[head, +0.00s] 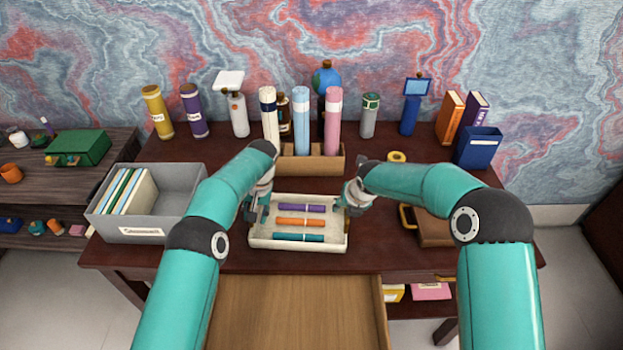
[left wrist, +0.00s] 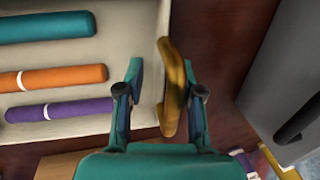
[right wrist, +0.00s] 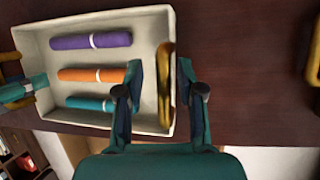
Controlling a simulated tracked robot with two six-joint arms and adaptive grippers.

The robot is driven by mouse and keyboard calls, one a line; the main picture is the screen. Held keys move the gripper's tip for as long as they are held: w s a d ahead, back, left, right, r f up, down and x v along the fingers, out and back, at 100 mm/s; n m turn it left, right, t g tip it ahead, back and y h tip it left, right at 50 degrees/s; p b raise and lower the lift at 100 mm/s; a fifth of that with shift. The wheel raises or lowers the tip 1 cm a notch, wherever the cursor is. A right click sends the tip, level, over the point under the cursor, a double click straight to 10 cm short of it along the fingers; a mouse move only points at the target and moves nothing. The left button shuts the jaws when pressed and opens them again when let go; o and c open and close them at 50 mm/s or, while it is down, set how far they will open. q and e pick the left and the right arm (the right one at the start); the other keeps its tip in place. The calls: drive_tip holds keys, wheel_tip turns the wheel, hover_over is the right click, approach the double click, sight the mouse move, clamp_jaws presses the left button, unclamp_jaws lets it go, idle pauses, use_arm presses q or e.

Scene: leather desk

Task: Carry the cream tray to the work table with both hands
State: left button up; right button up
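The cream tray (head: 262,243) sits on the dark red desk, holding a purple, an orange and a teal roll. Gold handles are on its two short sides. My left gripper (head: 254,212) is at the tray's left side. In the left wrist view, its open fingers (left wrist: 165,85) stand on either side of a gold handle (left wrist: 172,105). My right gripper (head: 353,203) is at the right side. In the right wrist view, its open fingers (right wrist: 163,85) straddle the other gold handle (right wrist: 167,85), one finger over the tray's inside. The head view partly hides both handles.
A grey bin (head: 150,229) with folders stands left of the tray. A brown case (head: 434,230) with a yellow handle lies to the right. Behind are a brown holder (head: 322,166) with rolls and several bottles. A wooden surface (head: 300,310) is in front, below the desk edge.

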use_arm(q)
drive_tip(key=shift+a, duration=0.1)
use_arm(e)
drive_tip(key=shift+d, duration=0.1)
use_arm(q)
drive_tip(key=shift+r, duration=0.55)
use_arm(e)
drive_tip(key=shift+r, duration=0.15)
use_arm(q)
wheel_tip(320, 180, up, 6)
drive_tip(key=d, duration=0.1)
drive_tip(key=shift+d, duration=0.25)
use_arm(e)
drive_tip(key=v, duration=1.1)
drive_tip(key=shift+s+r, duration=0.2)
use_arm(q)
drive_tip(key=shift+r, duration=0.1)
use_arm(e)
drive_tip(key=shift+d, duration=0.1)
